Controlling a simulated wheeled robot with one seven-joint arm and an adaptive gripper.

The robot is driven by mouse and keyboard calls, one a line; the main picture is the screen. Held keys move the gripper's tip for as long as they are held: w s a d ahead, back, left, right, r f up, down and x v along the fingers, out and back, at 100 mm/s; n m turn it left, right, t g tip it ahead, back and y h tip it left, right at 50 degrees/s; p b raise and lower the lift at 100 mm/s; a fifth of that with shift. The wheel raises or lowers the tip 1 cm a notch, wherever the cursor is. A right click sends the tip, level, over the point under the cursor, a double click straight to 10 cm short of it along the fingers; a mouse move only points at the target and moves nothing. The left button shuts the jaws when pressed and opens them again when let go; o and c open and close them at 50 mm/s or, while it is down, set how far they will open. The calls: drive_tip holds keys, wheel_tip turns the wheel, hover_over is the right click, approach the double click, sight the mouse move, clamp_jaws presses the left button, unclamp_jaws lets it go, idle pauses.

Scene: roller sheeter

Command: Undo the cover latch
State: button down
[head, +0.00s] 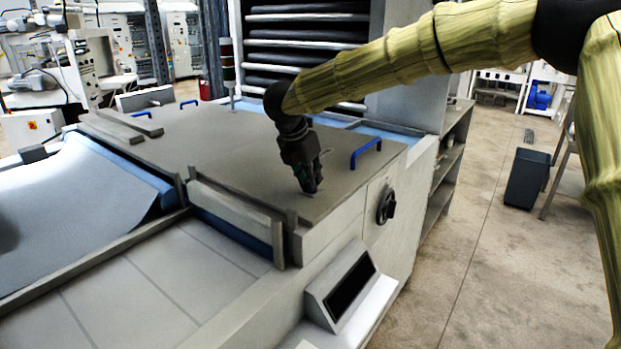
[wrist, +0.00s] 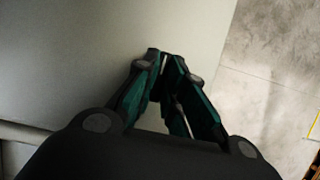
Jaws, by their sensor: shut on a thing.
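The grey flat cover (head: 215,150) lies shut on top of the sheeter. My gripper (head: 312,190) points down at the cover's top near its front right corner. In the wrist view my gripper (wrist: 165,65) has its fingertips close together over the pale cover surface (wrist: 80,60). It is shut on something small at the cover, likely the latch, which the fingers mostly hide. A small flat piece (head: 293,194) shows on the cover beside the fingertips.
A blue handle (head: 366,153) stands on the cover right of my gripper. A black rotary knob (head: 386,204) sticks out of the machine's side, above a tilted panel (head: 341,290). The floor (head: 470,240) to the right is open, with a dark bin (head: 526,178) beyond.

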drive_tip(key=shift+r, duration=0.15)
drive_tip(key=c, duration=1.5)
unclamp_jaws()
drive_tip(key=shift+d, duration=0.1)
drive_tip(key=v, duration=1.1)
drive_tip(key=shift+s+r, duration=0.15)
drive_tip(key=shift+r, duration=0.25)
